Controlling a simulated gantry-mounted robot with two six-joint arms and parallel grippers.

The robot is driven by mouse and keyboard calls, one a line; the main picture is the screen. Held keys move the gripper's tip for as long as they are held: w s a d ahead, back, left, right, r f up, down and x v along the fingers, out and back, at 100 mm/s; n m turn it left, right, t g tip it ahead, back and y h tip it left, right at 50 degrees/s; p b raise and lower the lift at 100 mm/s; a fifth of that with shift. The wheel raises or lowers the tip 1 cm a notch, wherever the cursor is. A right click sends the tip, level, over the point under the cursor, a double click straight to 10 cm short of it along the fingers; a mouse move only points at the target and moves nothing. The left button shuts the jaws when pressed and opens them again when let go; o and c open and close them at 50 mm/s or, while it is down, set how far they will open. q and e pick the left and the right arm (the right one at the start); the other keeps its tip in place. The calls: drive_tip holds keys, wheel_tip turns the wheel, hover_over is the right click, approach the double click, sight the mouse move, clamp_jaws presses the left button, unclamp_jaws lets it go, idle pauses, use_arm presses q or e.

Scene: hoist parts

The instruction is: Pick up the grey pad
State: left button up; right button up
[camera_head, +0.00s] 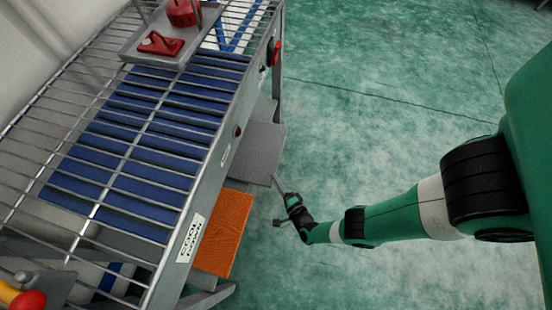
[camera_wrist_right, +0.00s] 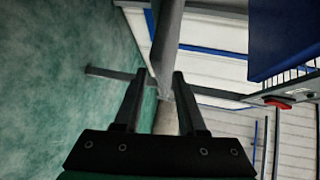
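The grey pad (camera_head: 258,152) is a flat square plate sticking out from the side of the conveyor frame, above an orange pad, in the head view. My right gripper (camera_head: 279,200) is at the near right corner of the grey pad. In the right wrist view my right gripper (camera_wrist_right: 160,73) has its two dark fingers apart. A thin grey slab edge (camera_wrist_right: 168,40), which looks like the grey pad seen edge-on, runs down between the fingertips. Small gaps seem to show beside it; I cannot tell if a finger touches it. My left gripper is not in view.
The orange pad (camera_head: 222,233) juts out just below the grey pad. The wire-topped conveyor (camera_head: 150,130) with blue slats fills the left. A grey tray (camera_head: 130,48) with red parts stands on it. The green floor to the right is clear.

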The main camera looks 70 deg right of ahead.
clamp_jaws()
idle(0.6)
drive_tip(key=shift+r, duration=0.1)
